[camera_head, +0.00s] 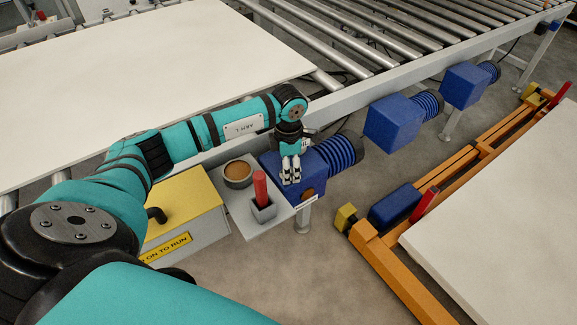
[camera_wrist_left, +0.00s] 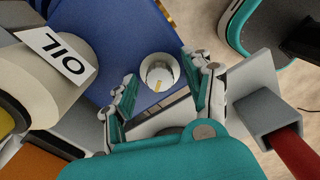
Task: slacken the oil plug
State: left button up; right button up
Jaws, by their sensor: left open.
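A blue gearbox (camera_head: 318,166) with a ribbed motor stands under the conveyor's near edge. My left gripper (camera_head: 291,176) is over its top, pointing down, in the head view. In the left wrist view my left gripper (camera_wrist_left: 162,84) is open, with its two fingers apart. A round pale fitting (camera_wrist_left: 161,71), perhaps the oil plug, shows on the blue gearbox between the fingertips. Its recessed centre has a small yellow mark. I cannot tell whether the fingers touch it. In the head view the gripper hides that spot. My right gripper is not in view.
A grey shelf beside the gearbox holds a round cup (camera_head: 238,173) with a brown inside and a red-handled thing (camera_head: 261,189) in a holder. A cream container with an OIL label (camera_wrist_left: 68,58) shows in the wrist view. A yellow box (camera_head: 185,205) stands left of the shelf.

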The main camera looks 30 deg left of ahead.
pick_arm(q)
grip_shut()
jog(key=shift+n, duration=0.4)
jog(key=n, duration=0.2)
jog(key=shift+a+n, duration=0.1)
jog(key=shift+n, duration=0.3)
jog(key=shift+w+n, duration=0.1)
jog(key=shift+n, duration=1.7)
jog(key=shift+r, duration=0.1)
grip_release()
